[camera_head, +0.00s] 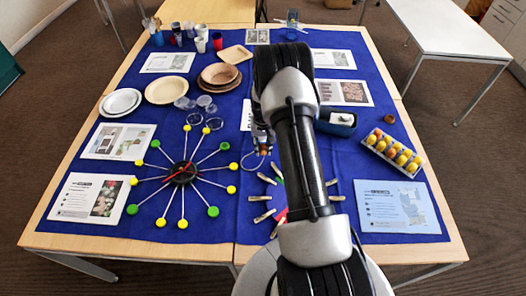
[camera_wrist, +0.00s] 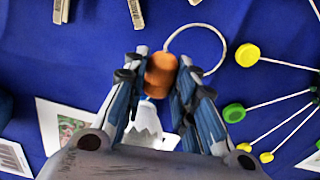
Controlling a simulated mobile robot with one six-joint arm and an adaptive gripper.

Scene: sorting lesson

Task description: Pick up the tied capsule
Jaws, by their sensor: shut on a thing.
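The tied capsule (camera_wrist: 161,70) shows in the wrist view as a small orange cylinder with a thin pale cord loop (camera_wrist: 222,46). My gripper (camera_wrist: 163,82) is shut on it, with one finger on each side. In the head view my gripper (camera_head: 263,143) is left of my arm, over the blue cloth, and the cord loop shows just below it. The capsule's body is mostly hidden there. I cannot tell whether the capsule is clear of the cloth.
A clock with green and yellow balls (camera_head: 183,172) lies to the left on the blue cloth (camera_head: 232,228). Several clothespins lie below my gripper, partly hidden by my arm. A tray of balls (camera_head: 392,154) is at right. Plates (camera_head: 166,90) and cups stand at the back left.

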